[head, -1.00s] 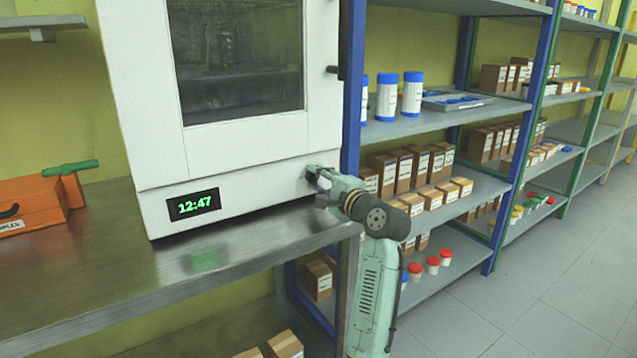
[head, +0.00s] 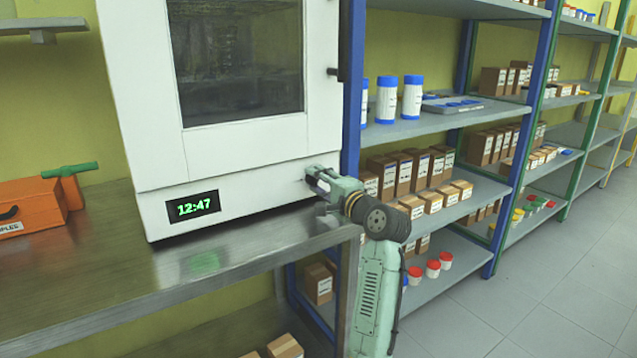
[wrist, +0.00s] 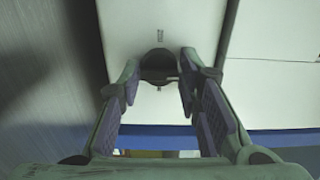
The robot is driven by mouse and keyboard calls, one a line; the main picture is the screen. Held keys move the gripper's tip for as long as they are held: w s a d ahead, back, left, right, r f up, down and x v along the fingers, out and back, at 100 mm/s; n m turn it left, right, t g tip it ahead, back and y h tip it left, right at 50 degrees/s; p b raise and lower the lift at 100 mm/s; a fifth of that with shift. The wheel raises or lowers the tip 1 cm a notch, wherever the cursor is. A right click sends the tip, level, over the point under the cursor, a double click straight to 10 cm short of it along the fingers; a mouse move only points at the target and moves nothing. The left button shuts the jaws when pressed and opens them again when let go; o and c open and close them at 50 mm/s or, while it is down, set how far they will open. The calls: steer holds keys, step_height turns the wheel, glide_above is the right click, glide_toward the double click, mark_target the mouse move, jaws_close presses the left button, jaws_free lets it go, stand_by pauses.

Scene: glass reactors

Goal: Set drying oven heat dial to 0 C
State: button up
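The drying oven (head: 240,165) is a white cabinet with a dark window, standing on a metal bench. Its dial is hidden behind my gripper in the head view. In the wrist view the dial (wrist: 160,66) is a dark round knob on the white panel, with small marks above and below it. My gripper (head: 314,180) is at the lower right of the oven's front. In the wrist view its fingers (wrist: 160,70) are apart, one on each side of the dial. Any contact with it is too small to make out. The dial's setting cannot be read.
A green display (head: 193,206) on the oven reads 12:47. The metal bench (head: 130,270) is clear in front of the oven. An orange toolbox (head: 32,208) sits at left. A blue-framed shelf (head: 430,125) with bottles and boxes stands close on the right.

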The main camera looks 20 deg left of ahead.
steer(key=o, duration=0.3)
steer(key=shift+o, duration=0.2)
steer(key=v, duration=1.2)
